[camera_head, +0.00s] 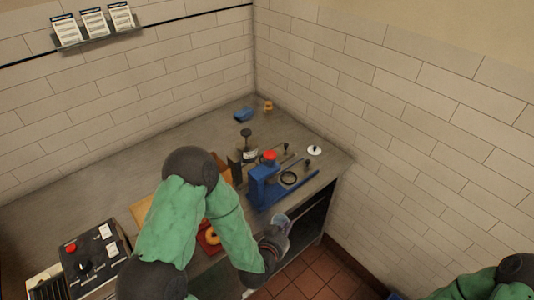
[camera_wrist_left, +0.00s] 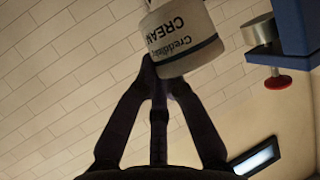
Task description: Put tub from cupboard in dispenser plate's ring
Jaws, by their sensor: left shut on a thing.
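In the left wrist view, a white tub (camera_wrist_left: 186,38) with dark lettering reading "CREAM" is held at the fingertips of my left gripper (camera_wrist_left: 165,75). My left gripper is shut on it. In the head view, my left gripper (camera_head: 275,240) is in front of the counter, beside the dark cupboard opening (camera_head: 311,215); the tub is small and hard to make out there. The blue dispenser (camera_head: 263,187) stands on the counter edge above it. A dark ring (camera_head: 289,178) lies on its blue plate (camera_head: 297,187). My right gripper is out of the picture.
A white disc (camera_head: 314,150), a blue scoop (camera_head: 244,115) and a red tray with a bagel (camera_head: 212,238) are on the counter.

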